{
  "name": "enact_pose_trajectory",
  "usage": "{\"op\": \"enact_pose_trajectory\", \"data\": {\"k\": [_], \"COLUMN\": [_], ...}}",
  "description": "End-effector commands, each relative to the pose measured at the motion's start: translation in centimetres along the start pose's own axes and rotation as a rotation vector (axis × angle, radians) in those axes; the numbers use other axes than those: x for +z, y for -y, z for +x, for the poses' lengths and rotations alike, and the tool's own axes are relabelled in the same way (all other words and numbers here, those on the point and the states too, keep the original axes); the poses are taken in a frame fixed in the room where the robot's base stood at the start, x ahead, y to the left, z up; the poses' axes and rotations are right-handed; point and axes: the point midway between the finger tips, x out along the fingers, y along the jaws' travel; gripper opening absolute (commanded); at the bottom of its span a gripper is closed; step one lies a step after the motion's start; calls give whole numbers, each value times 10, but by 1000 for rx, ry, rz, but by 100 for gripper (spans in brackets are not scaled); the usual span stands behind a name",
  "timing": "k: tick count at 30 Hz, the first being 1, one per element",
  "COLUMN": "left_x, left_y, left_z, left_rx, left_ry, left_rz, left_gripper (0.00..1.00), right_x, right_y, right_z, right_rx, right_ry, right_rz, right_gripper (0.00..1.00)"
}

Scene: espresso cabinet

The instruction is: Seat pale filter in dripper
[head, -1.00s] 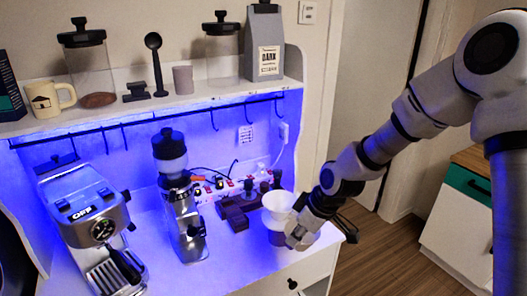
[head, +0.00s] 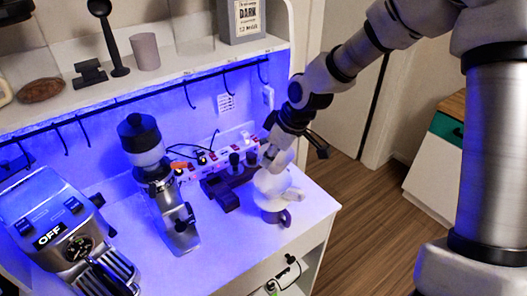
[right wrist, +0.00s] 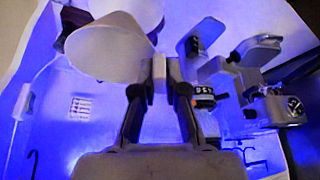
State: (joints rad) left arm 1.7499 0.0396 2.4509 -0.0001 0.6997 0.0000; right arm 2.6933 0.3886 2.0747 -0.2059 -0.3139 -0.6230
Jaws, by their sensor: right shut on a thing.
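My right gripper (head: 271,157) is at the right end of the counter, pointing down just above a white cone shape (head: 270,184). In the right wrist view its fingers (right wrist: 160,78) are closed together at the edge of a pale filter (right wrist: 105,50), a smooth cone left of the fingertips. Another white rounded surface, likely the dripper (right wrist: 143,10), shows behind it. In the head view the filter and dripper blend together, so I cannot tell whether the filter is inside. My left gripper is not in view.
A grinder (head: 165,195) and an espresso machine (head: 65,225) stand to the left. The shelf (head: 170,75) overhangs at the back. The counter front (head: 235,245) is clear.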

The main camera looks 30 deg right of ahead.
Motion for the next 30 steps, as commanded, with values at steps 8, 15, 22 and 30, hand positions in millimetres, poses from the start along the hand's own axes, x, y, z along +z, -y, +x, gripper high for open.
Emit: {"op": "enact_pose_trajectory", "data": {"k": [8, 15, 22, 30], "left_x": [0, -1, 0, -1], "left_y": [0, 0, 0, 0], "left_z": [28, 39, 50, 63], "left_rx": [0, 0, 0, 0], "left_ry": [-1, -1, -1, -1], "left_rz": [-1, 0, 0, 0], "left_gripper": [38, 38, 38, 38], "right_x": [11, 18, 25, 34], "right_y": [0, 0, 0, 0], "right_z": [26, 43, 61, 81], "right_rx": [0, 0, 0, 0], "right_ry": [0, 0, 1, 1], "right_rz": [0, 0, 0, -1], "right_gripper": [0, 0, 0, 0]}}
